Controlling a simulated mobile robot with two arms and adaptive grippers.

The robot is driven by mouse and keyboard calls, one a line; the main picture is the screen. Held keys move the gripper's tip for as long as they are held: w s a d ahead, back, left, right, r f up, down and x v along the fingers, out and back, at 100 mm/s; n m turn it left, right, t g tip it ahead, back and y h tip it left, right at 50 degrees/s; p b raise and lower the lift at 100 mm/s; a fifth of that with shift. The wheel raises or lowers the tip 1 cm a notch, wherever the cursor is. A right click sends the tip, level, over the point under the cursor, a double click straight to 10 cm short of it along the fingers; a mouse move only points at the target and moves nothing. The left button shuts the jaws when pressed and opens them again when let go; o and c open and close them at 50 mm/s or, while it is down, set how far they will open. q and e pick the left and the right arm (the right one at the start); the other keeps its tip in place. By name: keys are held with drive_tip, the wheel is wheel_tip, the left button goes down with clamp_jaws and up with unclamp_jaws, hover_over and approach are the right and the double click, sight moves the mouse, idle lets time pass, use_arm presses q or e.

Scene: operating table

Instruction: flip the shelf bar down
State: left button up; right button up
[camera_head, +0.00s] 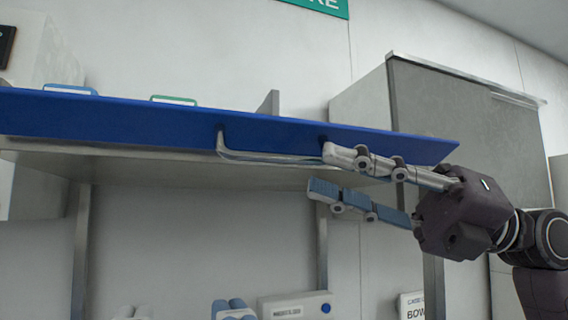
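The shelf bar (268,157) is a thin pale metal bar on the blue front edge of the shelf (130,122). Its left end meets the edge near the middle of the view, and it runs to the right just below the edge. My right gripper (319,169) comes in from the right, with its two fingers apart, one above the other. The upper finger overlaps the bar's right part and hides it. I cannot tell whether finger and bar touch. The lower finger is below the shelf edge. My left gripper is not in view.
A grey cabinet (455,120) stands behind on the right. Upright posts (80,250) support the shelf. Below are a white box (295,306), blue-topped items (233,308) and a labelled box (411,305). The space under the shelf's middle is mostly free.

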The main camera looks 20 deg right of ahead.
sight(296, 158)
drive_tip(key=x, duration=0.2)
drive_tip(key=p+x, duration=0.2)
drive_tip(key=x, duration=0.1)
drive_tip(key=shift+s+a+r, duration=0.25)
drive_tip(key=shift+r, duration=0.05)
drive_tip(key=shift+w+a, duration=0.2)
drive_tip(key=shift+a, duration=0.15)
drive_tip(key=shift+w+a, duration=0.1)
drive_tip(key=shift+a, duration=0.1)
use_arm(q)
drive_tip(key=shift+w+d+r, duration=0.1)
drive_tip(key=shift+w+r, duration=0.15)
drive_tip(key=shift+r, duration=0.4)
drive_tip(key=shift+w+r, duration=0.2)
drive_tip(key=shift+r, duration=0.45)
use_arm(e)
clamp_jaws()
